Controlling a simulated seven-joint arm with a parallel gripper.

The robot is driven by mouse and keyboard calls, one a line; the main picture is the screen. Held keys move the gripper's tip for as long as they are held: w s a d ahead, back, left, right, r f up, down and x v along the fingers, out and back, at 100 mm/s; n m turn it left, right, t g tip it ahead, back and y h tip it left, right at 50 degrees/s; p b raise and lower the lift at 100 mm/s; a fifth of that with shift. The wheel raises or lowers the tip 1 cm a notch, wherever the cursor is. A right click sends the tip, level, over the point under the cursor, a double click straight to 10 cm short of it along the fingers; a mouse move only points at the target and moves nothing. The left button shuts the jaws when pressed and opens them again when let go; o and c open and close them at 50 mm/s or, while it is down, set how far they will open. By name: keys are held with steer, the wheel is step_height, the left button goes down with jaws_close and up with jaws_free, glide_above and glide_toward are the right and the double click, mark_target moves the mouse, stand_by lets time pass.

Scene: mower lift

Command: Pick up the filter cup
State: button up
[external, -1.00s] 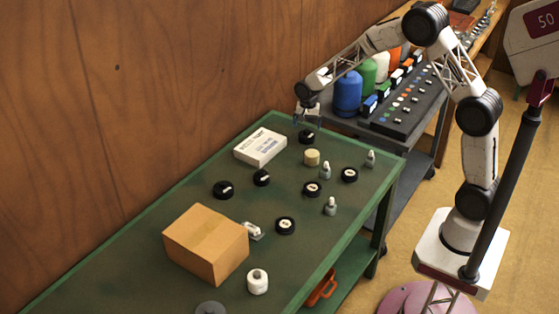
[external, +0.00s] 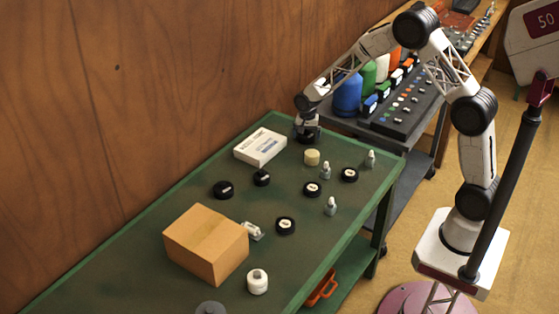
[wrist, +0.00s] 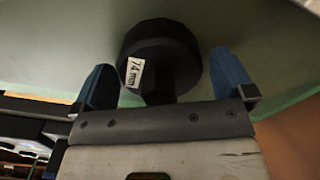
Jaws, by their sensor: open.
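A black filter cup (wrist: 160,55) with a white "74 mm" label sits on the green table top under my gripper. In the wrist view my gripper (wrist: 162,64) is open, with one blue finger on each side of the cup's narrower hub. Gaps show between the fingers and the hub, so nothing is gripped. In the external view my gripper (external: 307,129) is down at the table's far end, over the same cup (external: 307,139), which it partly hides. Similar black round pieces lie on the table, one at the left (external: 223,190) and one nearer (external: 285,226).
A white box (external: 260,147) lies left of my gripper, and a tan cylinder (external: 312,157) stands close in front. Small grey bottles (external: 331,206) and a cardboard box (external: 206,243) stand further forward. A cart with colored bottles (external: 348,95) is behind the table.

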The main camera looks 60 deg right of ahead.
steer(key=shift+f, duration=0.35)
stand_by(0.3)
steer(key=c, duration=0.9)
steer(key=shift+c, duration=0.2)
steer(key=shift+r, duration=0.15)
steer(key=shift+r, duration=0.75)
step_height(320, 180, up, 2)
steer(key=shift+r, duration=0.1)
steer(key=s, duration=0.5)
steer(key=s+a, duration=0.1)
steer(key=s, duration=0.4)
steer(key=s+r, duration=0.1)
steer(key=s, duration=0.5)
steer(key=shift+a, duration=0.2)
